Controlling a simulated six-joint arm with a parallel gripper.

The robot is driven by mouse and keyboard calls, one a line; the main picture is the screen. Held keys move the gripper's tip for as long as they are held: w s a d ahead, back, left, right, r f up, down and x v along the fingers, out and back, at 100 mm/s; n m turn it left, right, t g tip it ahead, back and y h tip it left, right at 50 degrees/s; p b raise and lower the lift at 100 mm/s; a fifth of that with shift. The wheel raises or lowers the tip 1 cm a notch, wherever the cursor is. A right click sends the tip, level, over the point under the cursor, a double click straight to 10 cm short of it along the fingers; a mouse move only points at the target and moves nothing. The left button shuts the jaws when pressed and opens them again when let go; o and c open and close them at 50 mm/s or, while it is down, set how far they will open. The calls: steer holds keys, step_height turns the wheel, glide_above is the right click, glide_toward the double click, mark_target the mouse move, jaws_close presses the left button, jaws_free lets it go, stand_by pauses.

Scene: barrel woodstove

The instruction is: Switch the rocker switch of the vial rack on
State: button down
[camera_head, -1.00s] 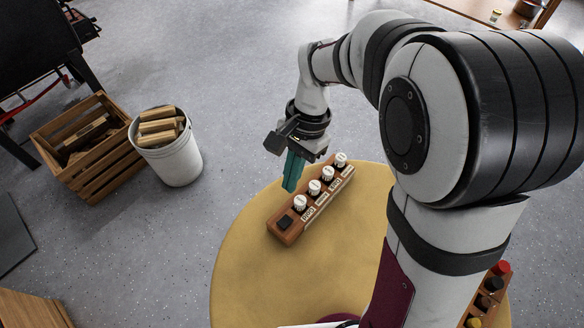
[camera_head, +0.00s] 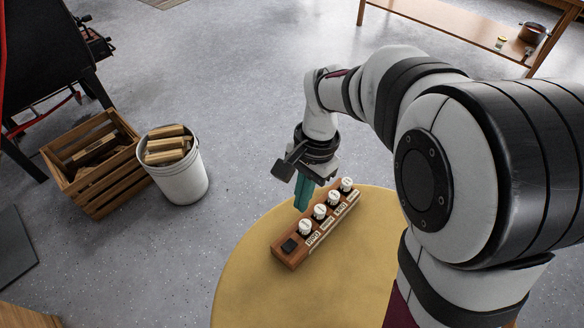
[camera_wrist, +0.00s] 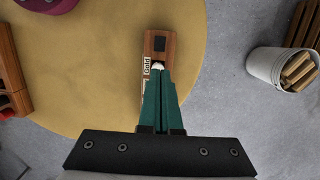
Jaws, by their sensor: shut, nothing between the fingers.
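The vial rack (camera_head: 283,257) is a long wooden block on the yellow round table, with several white-capped vials in a row and small labels along its side. Its black rocker switch (camera_head: 289,246) is at the near left end; it also shows at the rack's far end in the wrist view (camera_wrist: 159,44). Which way the rocker is tilted is too small to tell. My gripper (camera_head: 302,208) has teal fingers, shut and empty, pointing down by the vials, up the rack from the switch. In the wrist view the fingers (camera_wrist: 161,75) hide most of the rack.
The yellow table (camera_head: 330,290) is bare around the rack's switch end. A white bucket of firewood (camera_head: 184,184) and a wooden crate (camera_head: 106,198) stand on the floor at left. Another wooden block (camera_wrist: 12,75) and a maroon object (camera_wrist: 45,4) sit on the table in the wrist view.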

mark_target(292, 243)
steer(key=f, duration=0.4)
steer(key=s+a+f, duration=0.1)
steer(key=f, duration=0.7)
steer(key=shift+s+a+f, duration=0.15)
steer(key=shift+s+a, duration=0.2)
